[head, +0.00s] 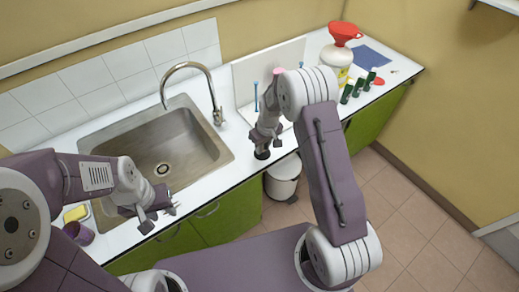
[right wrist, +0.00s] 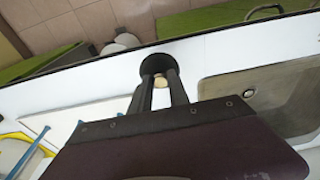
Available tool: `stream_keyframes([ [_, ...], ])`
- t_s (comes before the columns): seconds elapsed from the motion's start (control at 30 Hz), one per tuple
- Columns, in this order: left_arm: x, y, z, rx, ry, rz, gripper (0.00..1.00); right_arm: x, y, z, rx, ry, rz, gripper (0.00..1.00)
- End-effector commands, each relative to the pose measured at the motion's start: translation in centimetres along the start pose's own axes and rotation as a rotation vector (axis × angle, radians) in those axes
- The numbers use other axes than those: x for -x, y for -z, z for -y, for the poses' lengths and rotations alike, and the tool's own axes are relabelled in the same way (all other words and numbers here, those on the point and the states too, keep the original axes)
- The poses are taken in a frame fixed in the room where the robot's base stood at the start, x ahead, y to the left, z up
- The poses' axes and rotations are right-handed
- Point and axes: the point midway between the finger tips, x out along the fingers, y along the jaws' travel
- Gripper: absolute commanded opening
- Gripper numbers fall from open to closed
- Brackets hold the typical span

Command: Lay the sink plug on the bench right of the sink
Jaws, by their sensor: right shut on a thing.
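The sink plug, a dark round disc (head: 262,154), is at the tips of my right gripper (head: 263,146), over the white bench right of the sink. In the right wrist view the black plug (right wrist: 157,63) shows beyond the fingers of my right gripper (right wrist: 161,82), which are shut on it, with a pale spot between them. I cannot tell whether the plug touches the bench. The steel sink (head: 218,157) has its drain (head: 163,170) in view. My left gripper (head: 158,215) is open and empty over the sink's front edge.
A curved tap (head: 216,100) stands behind the sink. A white board (head: 246,82) and a blue rod (head: 256,97) are behind my right gripper. A white bin (head: 283,181) is below the bench edge.

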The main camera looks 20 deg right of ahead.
Motion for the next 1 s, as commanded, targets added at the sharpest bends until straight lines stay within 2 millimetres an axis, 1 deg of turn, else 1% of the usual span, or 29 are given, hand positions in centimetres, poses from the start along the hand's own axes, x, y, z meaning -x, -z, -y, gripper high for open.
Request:
stream_keyframes([
  [0.03,0.6,0.1,0.0,0.000,0.000,0.000,0.36,-0.6,0.9,0.1,0.001,0.001,0.003,0.00],
  [0.1,0.8,0.1,0.0,0.000,0.000,0.000,0.36,-1.5,1.9,0.1,0.002,0.000,0.001,0.00],
  [0.23,0.8,0.1,0.0,0.000,0.000,0.000,0.36,-2.2,2.6,0.1,0.000,0.000,0.000,0.00],
  [0.3,0.8,0.1,0.0,0.000,0.000,0.000,0.36,-2.3,2.7,0.0,-0.001,0.000,0.000,0.00],
  [0.37,1.2,0.1,0.0,0.000,0.000,0.000,0.36,-2.8,2.5,0.1,-0.001,0.001,0.003,0.00],
  [0.5,2.1,0.2,0.0,0.000,0.000,0.000,0.36,-5.2,2.1,0.1,-0.001,0.001,0.004,0.00],
  [0.6,2.2,0.2,-0.1,0.000,0.000,0.000,0.36,-6.1,2.0,0.0,-0.001,0.000,0.001,0.00],
  [0.8,2.0,0.2,0.0,0.000,0.000,0.000,0.36,-6.2,2.0,0.0,-0.001,0.000,-0.001,0.00],
  [0.97,1.5,0.1,0.0,0.000,0.000,0.000,0.36,-6.7,1.9,0.0,-0.001,0.000,0.000,0.00],
  [1.0,1.7,0.2,0.0,0.000,0.000,0.000,0.36,-6.5,2.0,0.0,-0.001,-0.001,0.000,0.33],
])
